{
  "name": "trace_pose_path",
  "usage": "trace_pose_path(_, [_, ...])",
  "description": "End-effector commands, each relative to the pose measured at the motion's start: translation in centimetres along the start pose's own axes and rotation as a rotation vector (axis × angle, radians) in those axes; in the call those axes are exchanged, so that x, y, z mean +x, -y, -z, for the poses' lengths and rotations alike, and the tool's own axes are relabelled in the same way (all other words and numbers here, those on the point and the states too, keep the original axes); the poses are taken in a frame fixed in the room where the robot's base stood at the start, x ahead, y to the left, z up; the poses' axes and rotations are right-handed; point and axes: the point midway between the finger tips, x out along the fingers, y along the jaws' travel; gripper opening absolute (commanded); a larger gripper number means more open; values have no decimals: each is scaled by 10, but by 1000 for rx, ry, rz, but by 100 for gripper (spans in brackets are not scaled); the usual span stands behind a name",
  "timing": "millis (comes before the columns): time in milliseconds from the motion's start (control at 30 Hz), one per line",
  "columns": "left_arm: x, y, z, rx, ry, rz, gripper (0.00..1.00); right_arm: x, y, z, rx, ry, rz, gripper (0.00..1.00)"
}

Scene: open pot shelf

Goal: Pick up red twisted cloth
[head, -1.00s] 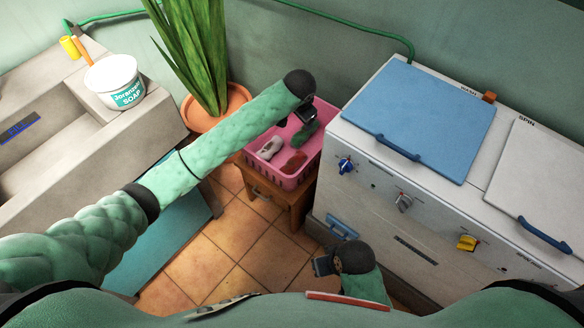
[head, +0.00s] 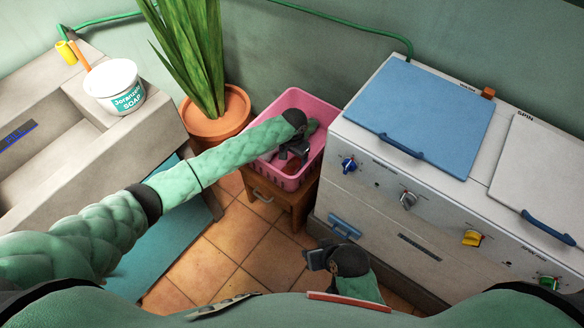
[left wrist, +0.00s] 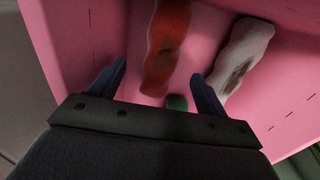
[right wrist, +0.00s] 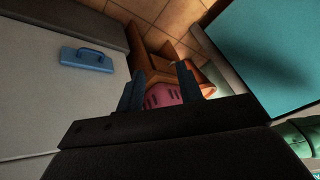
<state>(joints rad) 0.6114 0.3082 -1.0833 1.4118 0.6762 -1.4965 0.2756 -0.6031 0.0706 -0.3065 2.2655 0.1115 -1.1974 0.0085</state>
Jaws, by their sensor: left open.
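The red twisted cloth (left wrist: 166,45) lies in the pink basket (head: 325,135), with a dark stain on it. In the head view the red cloth (head: 291,166) shows only in part below my left gripper (head: 292,150). In the left wrist view my left gripper (left wrist: 158,72) is open, and the red cloth appears between its fingertips, nearer the middle. I cannot tell how far it is below them. Nothing is held. My right gripper (head: 314,259) is low by the washer front, open and empty in the right wrist view (right wrist: 160,72).
A white stained cloth (left wrist: 243,60) lies right of the red one, and a green piece (left wrist: 177,102) shows by the left gripper's base. The basket stands on a wooden stool (head: 290,200) between a potted plant (head: 216,126) and the white washer (head: 385,185).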

Motion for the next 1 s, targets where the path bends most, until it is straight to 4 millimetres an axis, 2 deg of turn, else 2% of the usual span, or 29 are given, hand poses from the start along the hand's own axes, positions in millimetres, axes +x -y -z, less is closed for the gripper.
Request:
trace_pose_path(267, [31, 2, 2, 0, 1, 1, 75, -16, 3, 5, -2, 12, 1, 36])
trace_pose_path(400, [47, 3, 2, -1, 0, 1, 75, -17, 3, 5, -2, 15, 2, 36])
trace_pose_path(733, [53, 2, 2, 0, -1, 1, 75, -18, 4, 4, -2, 18, 2, 36])
trace_pose_path(1000, [53, 3, 2, 0, -1, 1, 22, -18, 4, 4, -2, 18, 2, 36])
